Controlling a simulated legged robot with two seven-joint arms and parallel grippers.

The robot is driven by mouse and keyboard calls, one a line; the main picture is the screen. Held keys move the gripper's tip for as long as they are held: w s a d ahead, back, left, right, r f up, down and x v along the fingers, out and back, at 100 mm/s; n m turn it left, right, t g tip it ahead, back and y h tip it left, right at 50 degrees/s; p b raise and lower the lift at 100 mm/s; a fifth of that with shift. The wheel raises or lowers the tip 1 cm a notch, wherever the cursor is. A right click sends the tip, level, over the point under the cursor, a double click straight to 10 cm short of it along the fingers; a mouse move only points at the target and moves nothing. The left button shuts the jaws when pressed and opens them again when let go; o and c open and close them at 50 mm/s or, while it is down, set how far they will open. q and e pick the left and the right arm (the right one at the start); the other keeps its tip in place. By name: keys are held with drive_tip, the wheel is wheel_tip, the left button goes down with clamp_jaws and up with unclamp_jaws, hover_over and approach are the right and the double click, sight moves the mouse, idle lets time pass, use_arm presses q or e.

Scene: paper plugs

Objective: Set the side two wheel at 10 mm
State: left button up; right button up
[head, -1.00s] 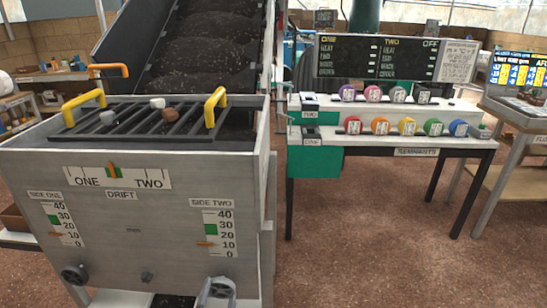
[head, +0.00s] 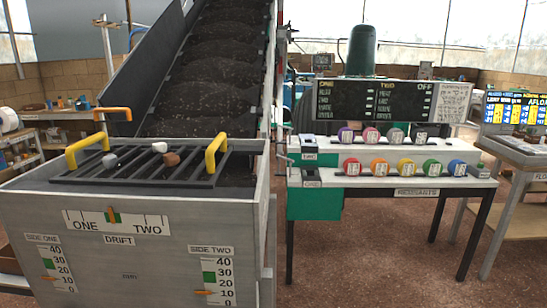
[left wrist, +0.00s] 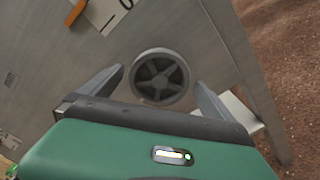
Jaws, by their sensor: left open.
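The side two wheel (left wrist: 160,76), a dark spoked handwheel on the grey hopper front, shows in the left wrist view. My left gripper (left wrist: 157,82) is open, its two grey fingers on either side of the wheel; I cannot tell whether they touch it. In the head view the side two scale (head: 218,278) runs from 0 to 40, with a green band around 20 to 30. Its orange pointer (head: 202,292) stands about level with the 10 mark. The wheel and left gripper are below the head view. My right gripper is not in view.
The side one scale (head: 58,269) and drift gauge (head: 116,222) are on the same hopper front (head: 150,262). A bar grate (head: 140,168) with yellow handles covers the top.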

use_arm(q)
drive_tip(key=s, duration=0.4)
drive_tip(key=shift+p, duration=0.4)
drive_tip(key=n+b, duration=0.6)
drive_tip(key=n, duration=0.6)
drive_tip(key=shift+b, duration=0.4)
drive_tip(key=shift+w, duration=0.15)
